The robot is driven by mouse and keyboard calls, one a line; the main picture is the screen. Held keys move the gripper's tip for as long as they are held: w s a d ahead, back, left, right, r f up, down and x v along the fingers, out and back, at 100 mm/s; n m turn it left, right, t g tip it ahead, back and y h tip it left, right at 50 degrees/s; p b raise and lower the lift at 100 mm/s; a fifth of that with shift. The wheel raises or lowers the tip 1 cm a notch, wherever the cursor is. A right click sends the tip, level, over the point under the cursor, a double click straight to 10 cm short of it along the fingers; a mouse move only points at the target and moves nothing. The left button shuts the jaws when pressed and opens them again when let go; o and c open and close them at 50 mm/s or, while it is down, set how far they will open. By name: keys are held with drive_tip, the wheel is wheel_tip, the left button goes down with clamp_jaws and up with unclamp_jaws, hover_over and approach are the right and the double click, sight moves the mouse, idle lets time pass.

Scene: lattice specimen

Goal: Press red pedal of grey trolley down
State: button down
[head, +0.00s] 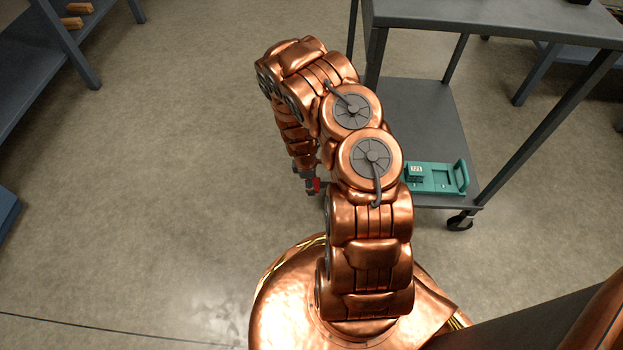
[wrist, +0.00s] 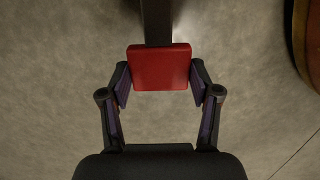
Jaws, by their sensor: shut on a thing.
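The grey trolley (head: 425,120) stands right of my arm, with a top deck, a lower shelf and a castor at its near corner. Its red pedal (wrist: 160,67) is a flat square pad on the end of a dark bar (wrist: 157,20) in the wrist view. In the head view only a small part of the red pedal (head: 316,186) shows beside my arm. My gripper (wrist: 160,84) has one finger at each side edge of the pedal and is shut on it. In the head view my gripper (head: 309,182) points down, low near the floor, partly hidden by my arm.
A green device (head: 438,178) with a handle sits on the trolley's lower shelf. A blue-grey rack (head: 30,85) with wooden blocks (head: 78,9) stands at the left. A blue object (head: 6,212) is at the left edge. The floor between the rack and my arm is clear.

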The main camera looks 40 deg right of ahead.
drive_tip(key=shift+f, duration=0.8)
drive_tip(key=shift+c, duration=1.2)
unclamp_jaws()
wheel_tip(320, 180, up, 12)
drive_tip(key=w+a, duration=0.1)
drive_tip(key=shift+a+f, duration=0.1)
